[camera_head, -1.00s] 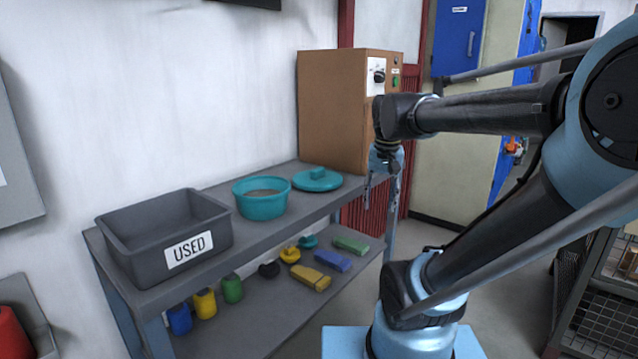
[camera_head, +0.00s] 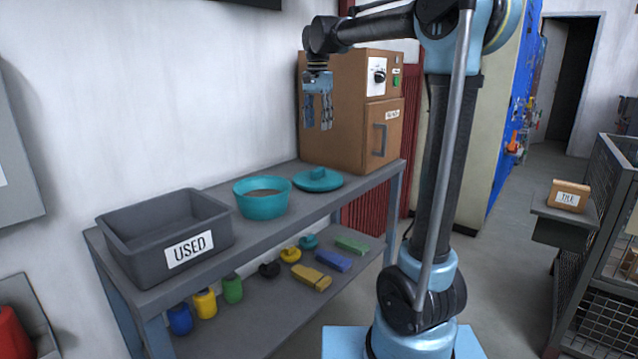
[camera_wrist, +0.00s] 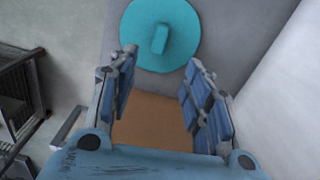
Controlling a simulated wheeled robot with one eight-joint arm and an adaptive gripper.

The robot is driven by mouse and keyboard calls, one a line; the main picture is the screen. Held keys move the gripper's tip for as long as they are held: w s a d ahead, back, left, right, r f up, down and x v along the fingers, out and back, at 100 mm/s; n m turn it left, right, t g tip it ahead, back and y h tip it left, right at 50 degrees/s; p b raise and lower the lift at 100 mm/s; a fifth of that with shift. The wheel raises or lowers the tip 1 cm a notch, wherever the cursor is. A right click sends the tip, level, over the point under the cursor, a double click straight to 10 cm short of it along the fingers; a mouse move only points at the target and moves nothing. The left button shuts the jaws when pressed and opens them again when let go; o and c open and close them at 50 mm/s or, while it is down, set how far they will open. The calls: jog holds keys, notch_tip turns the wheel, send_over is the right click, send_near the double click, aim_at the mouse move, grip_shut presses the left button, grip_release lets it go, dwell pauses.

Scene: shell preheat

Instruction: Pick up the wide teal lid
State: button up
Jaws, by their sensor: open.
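The wide teal lid (camera_head: 318,181) lies flat on the grey bench top, between the teal bowl and the brown oven. It is a round disc with a raised block handle. My gripper (camera_head: 318,126) is open and empty, pointing down, well above the lid and in front of the oven's left side. In the wrist view my gripper (camera_wrist: 162,75) shows its two blue-padded fingers wide apart.
A teal bowl (camera_head: 262,206) stands left of the lid, and a grey bin (camera_head: 140,262) marked USED is farther left. The brown oven (camera_head: 340,120) stands close behind the lid. Small coloured items, including a yellow block (camera_head: 311,278), sit on the lower shelf.

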send_over(318, 169)
jog(key=f, duration=1.1)
jog(key=shift+w+a+f, duration=0.15)
jog(key=shift+a+f, duration=0.1)
jog(key=shift+d+f, duration=0.15)
jog(key=shift+f, duration=1.3)
jog(key=shift+d+f, duration=0.1)
jog(key=shift+f, duration=1.35)
grip_shut()
